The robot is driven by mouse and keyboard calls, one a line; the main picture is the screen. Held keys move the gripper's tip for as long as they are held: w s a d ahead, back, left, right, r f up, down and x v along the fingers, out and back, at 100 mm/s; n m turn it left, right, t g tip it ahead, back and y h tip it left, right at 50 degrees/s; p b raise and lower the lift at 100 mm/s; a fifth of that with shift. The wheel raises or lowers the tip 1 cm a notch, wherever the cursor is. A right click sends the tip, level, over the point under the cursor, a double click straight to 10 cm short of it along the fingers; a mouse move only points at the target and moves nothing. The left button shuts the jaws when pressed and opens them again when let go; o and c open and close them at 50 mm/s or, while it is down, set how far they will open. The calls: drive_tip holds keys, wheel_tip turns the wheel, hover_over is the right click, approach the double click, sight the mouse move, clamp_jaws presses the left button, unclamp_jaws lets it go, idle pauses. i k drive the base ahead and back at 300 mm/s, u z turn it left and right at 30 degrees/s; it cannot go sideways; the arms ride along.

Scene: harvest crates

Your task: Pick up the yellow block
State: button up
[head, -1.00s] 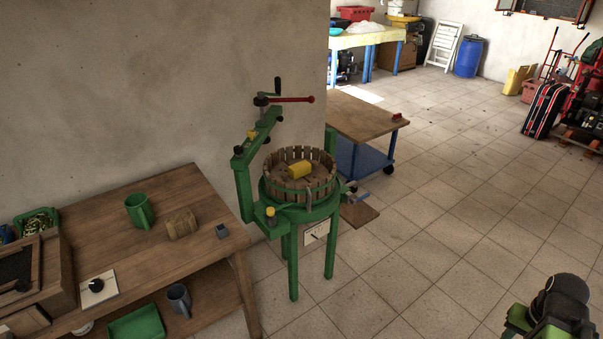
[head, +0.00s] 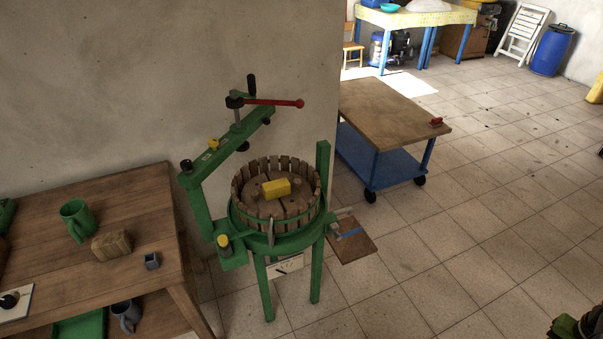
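The yellow block (head: 277,188) lies on the round wooden plate inside the slatted basket (head: 251,220) of a green fruit press. The basket's slats stand around it, and its top and front faces show clearly. Nothing touches it from above. The press's green swing arm (head: 205,212) with a red-handled screw stands to the left and behind the basket. My gripper cannot be made out; only a dark green and black part, perhaps of my arm, shows at the lower right corner, far from the block.
A wooden table (head: 140,195) at left holds a green mug (head: 77,221), a wooden keg-like piece (head: 111,246) and a small grey cup (head: 152,261). A blue cart (head: 385,118) with a wooden top stands behind the press. The tiled floor (head: 440,235) at right is clear.

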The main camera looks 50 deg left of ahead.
sight(280, 187)
drive_tip(key=z, duration=0.05)
drive_tip(key=i, duration=1.85)
drive_tip(key=u, duration=1.65)
drive_tip(key=k, duration=0.1)
drive_tip(key=u, duration=2.6)
drive_tip(key=i, duration=1.5)
drive_tip(key=u, duration=0.05)
